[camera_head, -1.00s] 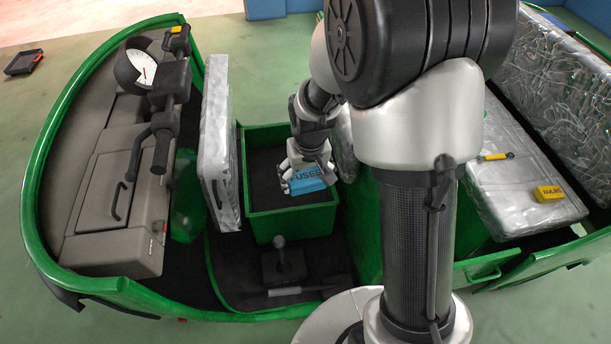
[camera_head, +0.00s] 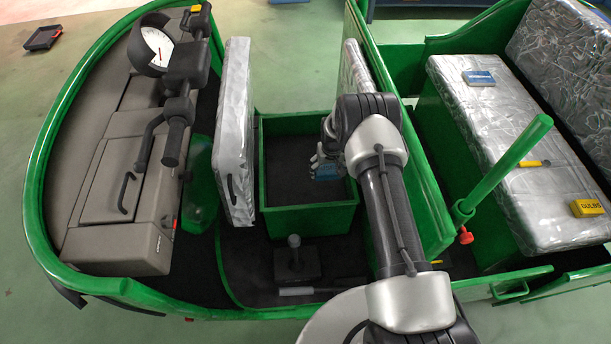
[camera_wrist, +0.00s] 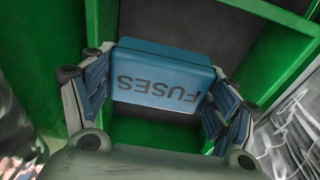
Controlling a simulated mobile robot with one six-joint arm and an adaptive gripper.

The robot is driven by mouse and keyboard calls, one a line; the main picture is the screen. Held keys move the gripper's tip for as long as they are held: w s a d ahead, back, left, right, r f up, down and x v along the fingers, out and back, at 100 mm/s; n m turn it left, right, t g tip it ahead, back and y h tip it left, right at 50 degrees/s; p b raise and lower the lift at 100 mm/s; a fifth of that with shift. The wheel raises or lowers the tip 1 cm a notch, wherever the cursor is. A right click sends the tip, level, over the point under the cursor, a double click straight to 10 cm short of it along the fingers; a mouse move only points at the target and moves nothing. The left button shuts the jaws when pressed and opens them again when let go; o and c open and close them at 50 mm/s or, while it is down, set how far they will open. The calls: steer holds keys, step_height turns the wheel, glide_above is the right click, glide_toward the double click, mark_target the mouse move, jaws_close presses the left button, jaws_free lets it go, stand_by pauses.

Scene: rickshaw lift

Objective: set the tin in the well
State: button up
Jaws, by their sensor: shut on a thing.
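A blue tin (camera_wrist: 163,84) lettered FUSES is held between the two fingers of my gripper (camera_wrist: 160,95). My gripper (camera_head: 326,158) is at the right side of the well, a green open box (camera_head: 305,221) with a dark floor between the two upright silver pads. In the wrist view green walls and dark floor show around the tin. The tin appears within the well's outline; its exact height above the floor is hard to tell.
A silver upright pad (camera_head: 234,130) flanks the well on the left. A lever (camera_head: 295,250) stands in front. A green post (camera_head: 505,168) rises at the right. A yellow BULBS box (camera_head: 587,208) and another blue item (camera_head: 479,77) lie on the silver seat (camera_head: 510,150).

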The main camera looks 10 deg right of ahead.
mark_target(325, 198)
step_height(325, 198, down, 20)
steer(key=b, duration=0.7)
steer(key=shift+f, duration=0.1)
steer(key=shift+f, duration=0.15)
steer(key=o, duration=1.2)
